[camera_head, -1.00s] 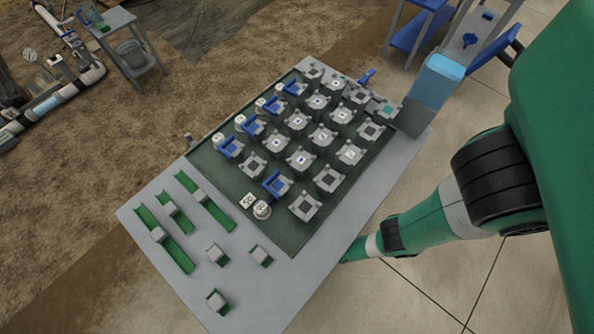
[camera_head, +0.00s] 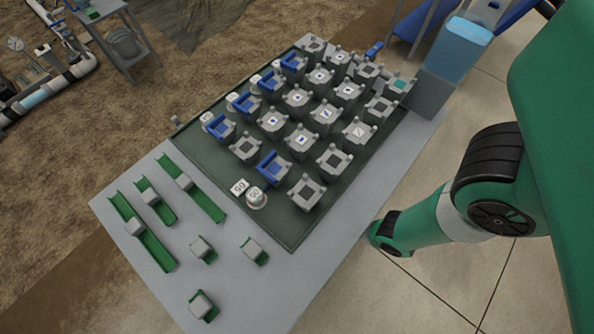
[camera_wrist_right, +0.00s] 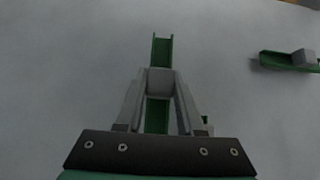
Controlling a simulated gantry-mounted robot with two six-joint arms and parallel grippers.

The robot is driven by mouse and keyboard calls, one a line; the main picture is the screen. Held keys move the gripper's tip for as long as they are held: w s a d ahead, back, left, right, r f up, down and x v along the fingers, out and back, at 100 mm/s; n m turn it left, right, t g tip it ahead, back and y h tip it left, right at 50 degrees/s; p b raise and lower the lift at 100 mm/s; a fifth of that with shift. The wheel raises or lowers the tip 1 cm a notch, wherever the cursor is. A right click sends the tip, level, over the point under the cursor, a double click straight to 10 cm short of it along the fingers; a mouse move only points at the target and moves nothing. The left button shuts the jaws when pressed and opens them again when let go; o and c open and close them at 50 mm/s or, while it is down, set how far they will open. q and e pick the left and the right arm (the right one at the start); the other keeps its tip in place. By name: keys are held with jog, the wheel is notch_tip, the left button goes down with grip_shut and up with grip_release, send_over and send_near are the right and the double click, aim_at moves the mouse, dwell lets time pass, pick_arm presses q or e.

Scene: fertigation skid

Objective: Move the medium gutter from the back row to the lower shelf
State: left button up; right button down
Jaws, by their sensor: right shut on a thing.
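In the right wrist view my right gripper (camera_wrist_right: 159,85) is shut on the grey block (camera_wrist_right: 160,82) of a green gutter (camera_wrist_right: 162,50). The gutter runs straight ahead between the fingers, above or on a plain grey surface; I cannot tell if it touches. In the head view the right gripper is hidden beyond the table edge. Three green gutters with grey blocks, a left one (camera_head: 157,250), a shorter middle one (camera_head: 163,212) and a right one (camera_head: 206,204), lie on the table top. My left gripper is not in view.
Another green gutter (camera_wrist_right: 275,60) lies to the right on the grey surface. Several short gutter pieces (camera_head: 203,306) lie nearer on the table top (camera_head: 255,300). A dark green tray (camera_head: 228,213) holds rows of grey and blue blocks. A blue-topped box (camera_head: 458,50) stands at the far right.

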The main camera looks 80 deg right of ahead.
jog(key=f+b, duration=0.3)
jog(key=f, duration=0.1)
jog(key=shift+w+d+b, duration=0.15)
jog(key=shift+d+b, duration=0.1)
jog(key=shift+b, duration=0.15)
jog(key=shift+r, duration=0.2)
jog(key=shift+f, duration=0.1)
jog(key=c, duration=0.5)
grip_release()
